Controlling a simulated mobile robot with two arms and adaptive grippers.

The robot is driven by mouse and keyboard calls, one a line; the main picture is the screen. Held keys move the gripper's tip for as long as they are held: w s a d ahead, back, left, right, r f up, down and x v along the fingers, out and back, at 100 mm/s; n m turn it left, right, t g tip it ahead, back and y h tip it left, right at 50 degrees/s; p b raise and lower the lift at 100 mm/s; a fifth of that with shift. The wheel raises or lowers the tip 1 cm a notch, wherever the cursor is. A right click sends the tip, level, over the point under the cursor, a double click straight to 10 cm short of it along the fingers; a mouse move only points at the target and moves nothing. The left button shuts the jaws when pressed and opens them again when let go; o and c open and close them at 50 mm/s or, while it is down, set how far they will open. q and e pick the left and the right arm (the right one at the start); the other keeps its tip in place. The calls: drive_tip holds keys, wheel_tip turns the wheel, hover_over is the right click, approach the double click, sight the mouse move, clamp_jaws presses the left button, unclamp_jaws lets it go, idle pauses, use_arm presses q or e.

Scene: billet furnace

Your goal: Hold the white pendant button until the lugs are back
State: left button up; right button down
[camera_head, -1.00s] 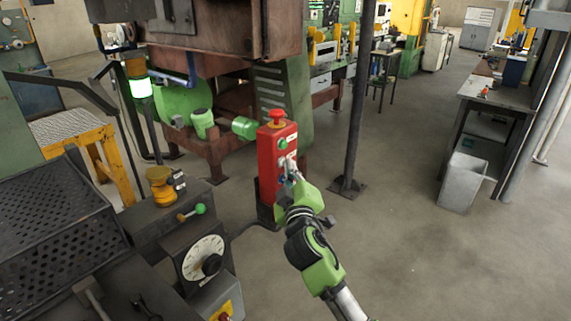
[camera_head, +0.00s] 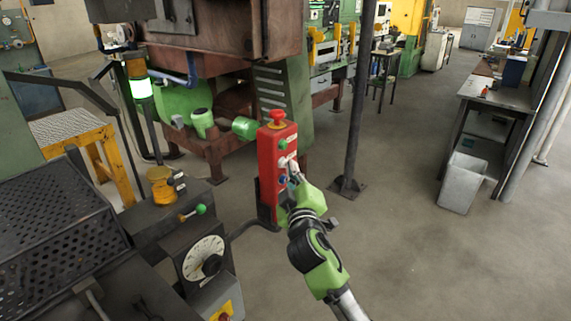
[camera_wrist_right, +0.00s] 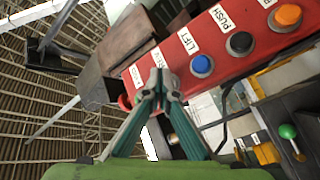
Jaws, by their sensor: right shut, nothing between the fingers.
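The red pendant box (camera_head: 268,165) stands upright, with a red mushroom button (camera_head: 277,117) on top and a green button (camera_head: 283,144) below it. A blue button (camera_head: 283,180) is lower; it also shows in the right wrist view (camera_wrist_right: 202,65). My right gripper (camera_head: 292,165) is shut and empty, its tips at the pendant's face between the green and blue buttons. In the right wrist view its closed tips (camera_wrist_right: 160,86) cover part of the panel beside the LIFT label. The white button is mostly hidden behind them; I cannot tell whether they touch it. My left gripper is out of view.
Black (camera_wrist_right: 240,43) and orange (camera_wrist_right: 287,16) buttons sit farther along the panel. A console with a dial (camera_head: 204,258) and a green-knobbed lever (camera_head: 200,209) stands left of the pendant. A dark post (camera_head: 354,110) rises behind my arm. Floor at right is clear before a grey bin (camera_head: 463,183).

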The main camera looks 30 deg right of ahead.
drive_tip(key=shift+s+d, duration=0.25)
drive_tip(key=shift+s, duration=0.3)
drive_tip(key=s, duration=0.1)
drive_tip(key=s+d, duration=0.1)
drive_tip(key=s, duration=0.1)
drive_tip(key=s+d+p, duration=0.1)
drive_tip(key=shift+s, duration=0.3)
idle(0.3)
